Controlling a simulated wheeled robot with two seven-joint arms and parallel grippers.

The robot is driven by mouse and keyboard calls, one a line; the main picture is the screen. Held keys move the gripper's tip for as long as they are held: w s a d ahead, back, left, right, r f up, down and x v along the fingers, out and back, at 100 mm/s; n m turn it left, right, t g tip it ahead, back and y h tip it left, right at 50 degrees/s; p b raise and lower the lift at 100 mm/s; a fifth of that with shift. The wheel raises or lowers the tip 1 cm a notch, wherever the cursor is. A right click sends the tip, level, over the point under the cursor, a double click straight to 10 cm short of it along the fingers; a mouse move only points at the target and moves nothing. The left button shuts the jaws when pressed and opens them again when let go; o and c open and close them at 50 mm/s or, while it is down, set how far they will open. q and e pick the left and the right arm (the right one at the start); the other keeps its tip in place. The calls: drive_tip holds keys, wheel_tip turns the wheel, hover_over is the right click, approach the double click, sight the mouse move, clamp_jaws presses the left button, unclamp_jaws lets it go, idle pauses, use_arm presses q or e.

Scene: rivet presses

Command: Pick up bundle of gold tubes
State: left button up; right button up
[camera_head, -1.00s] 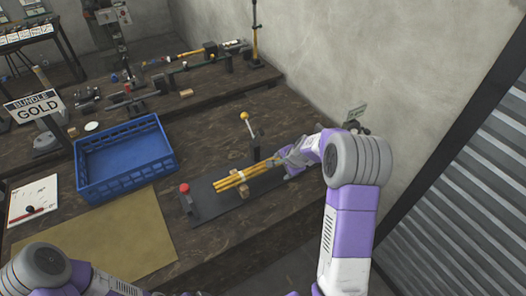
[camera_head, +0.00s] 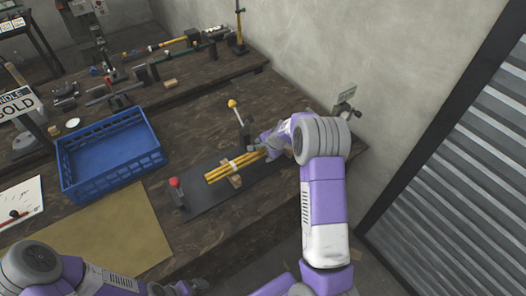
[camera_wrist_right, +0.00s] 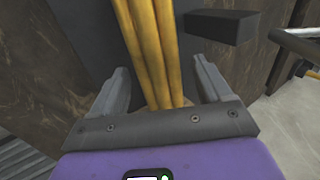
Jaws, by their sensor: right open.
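My right gripper (camera_head: 268,145) is at the bundle's far right end. In the right wrist view the gold tubes (camera_wrist_right: 150,50) run between the two open fingers of the right gripper (camera_wrist_right: 160,80), with a gap on each side. The tubes' near ends are hidden by the gripper body. My left gripper (camera_head: 188,287) only partly shows at the bottom edge, and its jaws cannot be made out.
A blue crate (camera_head: 68,170) stands left of the mat (camera_head: 200,204), near a "BUNDLE GOLD" sign (camera_head: 18,104). A yellow-knobbed lever (camera_head: 240,114) rises behind the tubes and a red-knobbed post (camera_head: 177,192) stands at their left. The tan sheet (camera_head: 115,232) is bare.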

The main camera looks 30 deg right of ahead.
drive_tip(key=shift+c, duration=0.4)
clamp_jaws()
drive_tip(key=shift+w+r, duration=0.1)
drive_tip(key=shift+r, duration=0.05)
drive_tip(key=shift+r, duration=0.1)
